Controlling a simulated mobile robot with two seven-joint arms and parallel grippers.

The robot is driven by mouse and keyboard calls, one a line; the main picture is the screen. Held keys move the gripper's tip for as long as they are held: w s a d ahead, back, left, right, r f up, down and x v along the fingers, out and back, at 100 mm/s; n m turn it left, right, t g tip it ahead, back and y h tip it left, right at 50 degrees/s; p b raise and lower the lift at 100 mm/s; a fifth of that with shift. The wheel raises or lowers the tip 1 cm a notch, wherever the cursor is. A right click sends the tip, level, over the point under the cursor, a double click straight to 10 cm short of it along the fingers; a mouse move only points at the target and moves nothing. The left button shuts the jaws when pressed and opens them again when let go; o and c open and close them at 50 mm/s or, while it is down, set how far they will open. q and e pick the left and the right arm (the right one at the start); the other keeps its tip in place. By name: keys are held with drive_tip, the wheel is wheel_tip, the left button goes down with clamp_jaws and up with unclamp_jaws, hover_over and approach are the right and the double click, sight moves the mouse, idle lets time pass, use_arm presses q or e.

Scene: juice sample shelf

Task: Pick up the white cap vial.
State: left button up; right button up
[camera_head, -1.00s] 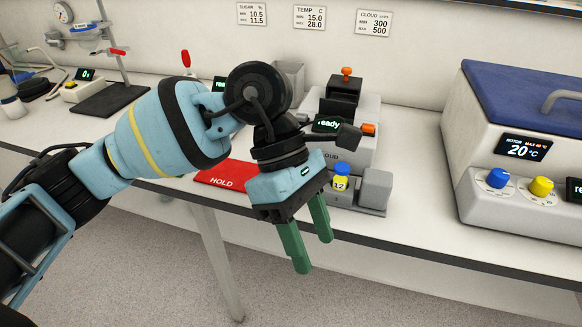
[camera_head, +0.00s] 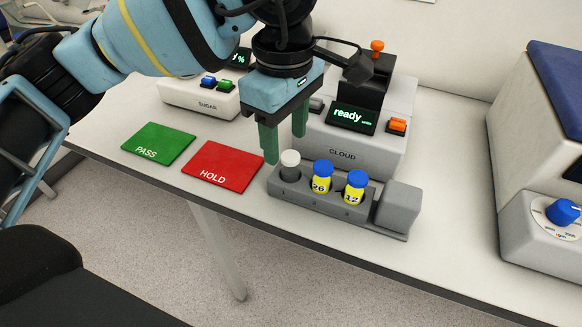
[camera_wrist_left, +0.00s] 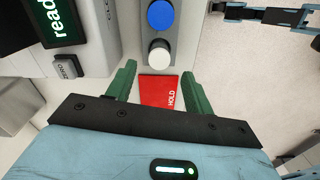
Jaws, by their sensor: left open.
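The white cap vial (camera_head: 290,164) stands in the left end of a grey rack (camera_head: 322,198) on the bench. Its white cap also shows in the left wrist view (camera_wrist_left: 159,57), ahead of the fingers.
A red HOLD mat (camera_head: 223,167) and a green PASS mat (camera_head: 158,144) lie left of the rack. The CLOUD instrument (camera_head: 345,150) stands close behind it. A grey block (camera_head: 399,206) closes the rack's right end. A blue-lidded machine (camera_head: 540,215) is far right.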

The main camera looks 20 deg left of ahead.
sight(291, 156)
use_arm(q)
drive_tip(key=shift+d+f, duration=0.15)
drive_tip(key=shift+f, duration=1.2)
drive_tip(key=shift+d+f, duration=0.15)
drive_tip(key=shift+f, duration=1.15)
drive_tip(key=c, duration=1.1)
drive_tip(key=shift+o, duration=0.2)
drive_tip(key=shift+r, duration=0.1)
drive_tip(key=shift+r, duration=0.45)
drive_tip(key=shift+s+r, duration=0.2)
drive_tip(key=shift+r, duration=0.45)
drive_tip(key=shift+s+r, duration=0.15)
drive_tip(key=shift+r, duration=0.45)
drive_tip(key=s+a+r, duration=0.1)
drive_tip(key=s, duration=1.4)
drive_tip(key=shift+s+r+b, duration=0.15)
drive_tip(key=shift+r+b, duration=0.05)
drive_tip(key=shift+b, duration=0.25)
